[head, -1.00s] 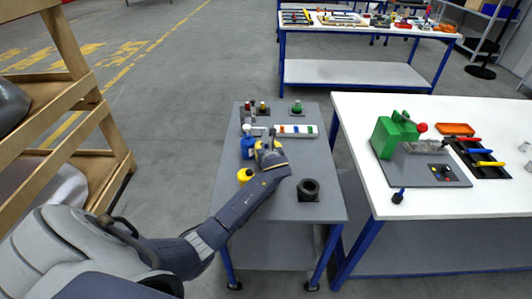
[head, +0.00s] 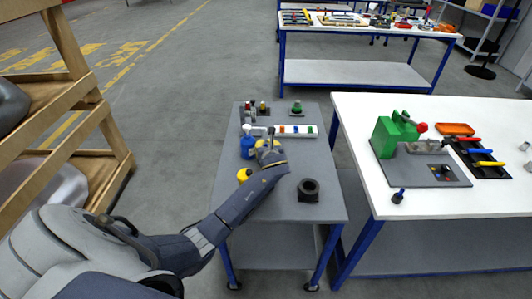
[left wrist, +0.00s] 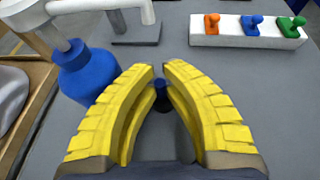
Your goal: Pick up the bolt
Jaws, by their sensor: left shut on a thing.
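My left gripper (head: 268,150) is over the small grey table, close to the right of a blue bottle (head: 247,146). In the left wrist view its yellow fingers (left wrist: 160,88) are closed together at the tips on a small dark blue piece, which looks like the bolt (left wrist: 161,100). The fingers hide part of it, and I cannot tell whether it still touches the table. Orange, blue and green pegs stand in a white block (left wrist: 232,40) ahead of the gripper; the block also shows in the head view (head: 297,134). My right gripper is not in view.
A black ring-shaped part (head: 308,190) and a yellow item (head: 244,175) sit on the grey table. Small coloured items stand at its far edge. A white table (head: 400,110) at the right carries a green machine (head: 390,136). Wooden shelving (head: 100,120) stands at the left.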

